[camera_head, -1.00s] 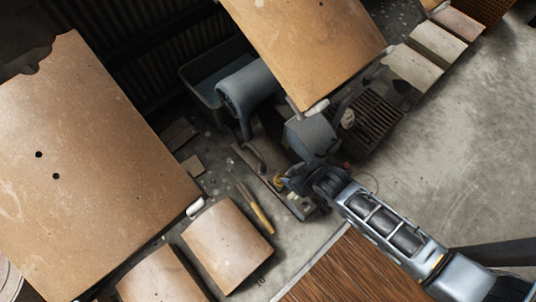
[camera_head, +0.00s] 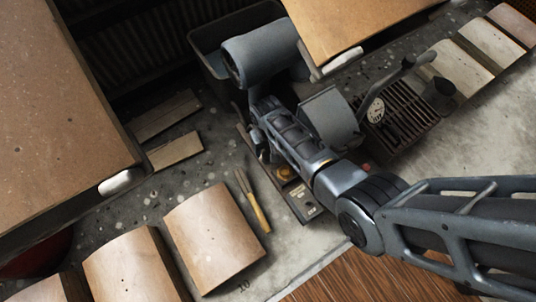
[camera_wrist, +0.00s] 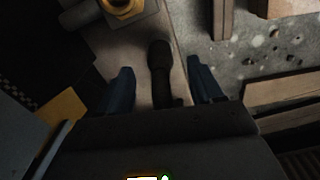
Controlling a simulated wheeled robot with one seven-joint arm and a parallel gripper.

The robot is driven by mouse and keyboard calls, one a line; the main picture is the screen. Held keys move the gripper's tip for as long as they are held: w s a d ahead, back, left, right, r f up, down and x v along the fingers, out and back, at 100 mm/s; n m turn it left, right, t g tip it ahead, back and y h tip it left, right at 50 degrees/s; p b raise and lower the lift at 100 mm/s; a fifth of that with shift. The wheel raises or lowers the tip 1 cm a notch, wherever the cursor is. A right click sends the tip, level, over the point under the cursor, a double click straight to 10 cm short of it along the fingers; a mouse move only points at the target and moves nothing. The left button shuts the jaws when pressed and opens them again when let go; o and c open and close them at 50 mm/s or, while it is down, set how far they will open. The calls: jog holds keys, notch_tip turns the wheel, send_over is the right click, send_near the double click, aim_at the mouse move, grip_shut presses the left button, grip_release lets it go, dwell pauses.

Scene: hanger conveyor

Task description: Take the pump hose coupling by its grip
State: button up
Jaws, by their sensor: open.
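A dark, round-ended grip (camera_wrist: 160,62), which looks like that of the pump hose coupling, lies along a plate in the wrist view. It shows between the two blue-grey fingers of my gripper (camera_wrist: 160,82), with a gap on each side. My gripper is open and holds nothing. A brass-coloured round fitting (camera_wrist: 123,4) sits at the top of the wrist view, left of the grip. The brass fitting also shows in the head view (camera_head: 285,173), on a dark plate (camera_head: 297,196). My arm hides most of the grip there.
A grey motor housing (camera_head: 259,55) stands behind my forearm. A yellow-handled tool (camera_head: 255,206) lies left of the plate. Hanging tan panels (camera_head: 65,100) flank the area.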

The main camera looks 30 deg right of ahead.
aim_at(267, 153)
jog(key=shift+w+f+b, duration=0.1)
jog(key=shift+f+b, duration=1.85)
jog(key=shift+f, duration=0.85)
jog(key=shift+r, duration=0.1)
jog(key=shift+c, duration=0.3)
jog(key=c, duration=1)
jog(key=shift+r+p, duration=0.5)
jog(key=shift+r, duration=0.05)
notch_tip(267, 153, up, 3)
jog(key=shift+r+p, duration=0.15)
jog(key=shift+p, duration=1.1)
jog(key=s+d+r+p, duration=0.1)
jog(key=s+r+p, duration=0.5)
jog(key=s, duration=0.5)
jog(key=shift+s+d+r+p, duration=0.3)
jog(key=shift+d+p, duration=0.1)
jog(key=shift+p, duration=0.3)
